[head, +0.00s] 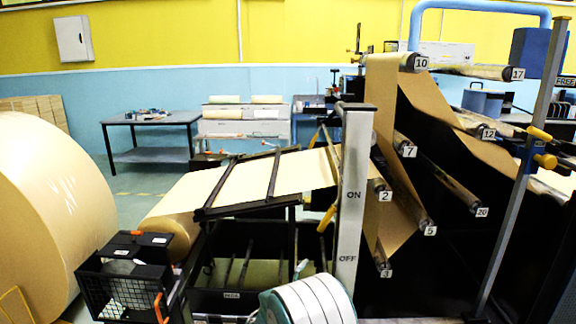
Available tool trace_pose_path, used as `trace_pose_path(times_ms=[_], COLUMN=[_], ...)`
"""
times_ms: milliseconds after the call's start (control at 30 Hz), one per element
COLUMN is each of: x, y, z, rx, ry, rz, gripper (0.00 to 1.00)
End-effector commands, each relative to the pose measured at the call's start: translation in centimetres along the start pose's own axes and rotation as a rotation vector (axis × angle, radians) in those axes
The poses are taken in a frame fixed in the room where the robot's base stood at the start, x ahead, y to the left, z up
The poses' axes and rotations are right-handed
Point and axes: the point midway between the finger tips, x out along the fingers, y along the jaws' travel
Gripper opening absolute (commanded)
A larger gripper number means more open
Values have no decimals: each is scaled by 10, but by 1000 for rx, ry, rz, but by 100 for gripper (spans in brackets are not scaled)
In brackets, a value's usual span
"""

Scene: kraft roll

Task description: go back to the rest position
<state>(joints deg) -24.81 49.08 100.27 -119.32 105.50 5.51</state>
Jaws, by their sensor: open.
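My gripper is not visible in the head view, so its pose and fingers cannot be seen. A white rounded part with teal edges (308,300) rises at the bottom centre and looks like a link of my own arm. The kraft paper web (300,172) runs from a roll (178,215) at the left, over a dark frame, to the numbered rollers of the machine (405,150) at the right. A grey upright post marked ON and OFF (352,205) stands in front of the web.
A large kraft roll (45,205) fills the left edge. A black mesh box with orange parts (125,285) stands at the lower left. A grey slanted pole (520,180) stands at the right. A side table (150,120) stands behind, with open floor before it.

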Motion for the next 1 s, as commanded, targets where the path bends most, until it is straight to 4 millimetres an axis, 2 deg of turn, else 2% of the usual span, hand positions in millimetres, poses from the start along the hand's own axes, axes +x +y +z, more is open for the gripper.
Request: trace_pose_path(times_ms=[167,267,400,500,667,800,1000], x=[27,44,62,66,56,35,-3], y=[-19,-39,-77,-105,-143,-168,-192], z=[34,61,106,136,180,212,248], rx=[1,13,56,105,213,340,572], ry=[5,14,40,64,108,153,222], rz=[-165,-300,-534,-699,-952,-1159,-1426], gripper=[68,68,68,68,68,68,68])
